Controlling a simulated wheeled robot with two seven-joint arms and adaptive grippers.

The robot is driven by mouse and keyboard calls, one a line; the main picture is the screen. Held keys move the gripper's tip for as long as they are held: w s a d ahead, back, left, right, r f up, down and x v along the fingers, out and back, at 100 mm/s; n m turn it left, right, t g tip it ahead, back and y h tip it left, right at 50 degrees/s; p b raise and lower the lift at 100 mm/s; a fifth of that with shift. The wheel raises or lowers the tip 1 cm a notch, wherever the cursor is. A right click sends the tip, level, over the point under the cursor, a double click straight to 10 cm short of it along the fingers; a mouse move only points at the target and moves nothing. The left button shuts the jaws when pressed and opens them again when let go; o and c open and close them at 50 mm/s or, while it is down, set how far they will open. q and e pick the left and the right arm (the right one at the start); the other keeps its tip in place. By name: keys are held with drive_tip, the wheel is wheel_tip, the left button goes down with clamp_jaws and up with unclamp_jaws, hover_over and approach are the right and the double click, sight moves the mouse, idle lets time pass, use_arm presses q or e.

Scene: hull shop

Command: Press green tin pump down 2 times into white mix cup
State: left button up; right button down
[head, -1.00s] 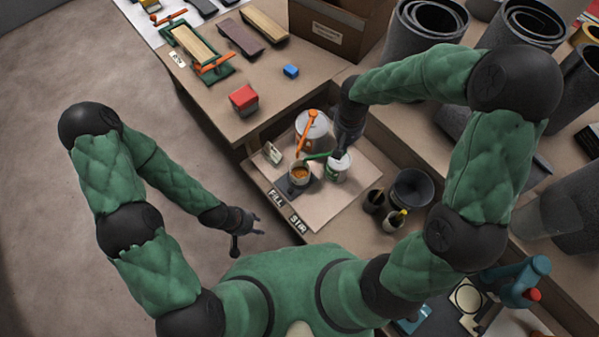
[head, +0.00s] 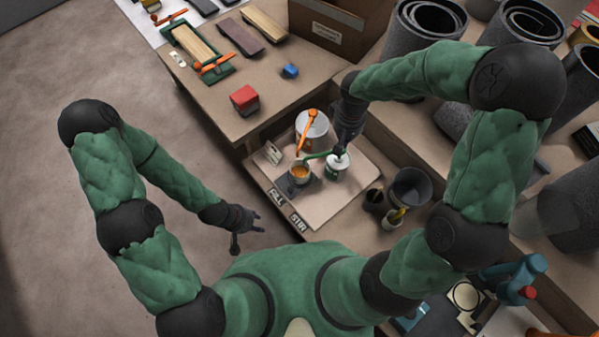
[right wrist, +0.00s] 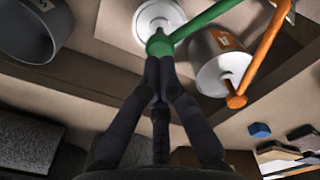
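The green tin pump (head: 316,156) stands on a white tin with a green label (head: 335,171); its green spout points left over the mix cup (head: 300,172). The cup holds orange-brown material and sits on a dark pad. My right gripper (head: 342,148) is over the pump top. In the right wrist view, its fingertips (right wrist: 159,66) are together at the green pump head (right wrist: 160,45), seemingly touching it; the exact contact is hidden. The cup is not clearly seen there. My left gripper (head: 252,221) is open and empty, away to the left above the floor.
A white tin with an orange pump (head: 312,122) stands behind the cup; it also shows in the right wrist view (right wrist: 220,68). A small card (head: 272,153) stands left. The tray front is bare.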

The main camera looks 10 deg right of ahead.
use_arm(q)
wheel_tip(320, 180, up, 4)
drive_tip(key=p, duration=0.4)
drive_tip(key=shift+r, duration=0.15)
use_arm(e)
wheel_tip(320, 180, up, 6)
drive_tip(key=shift+f, duration=0.1)
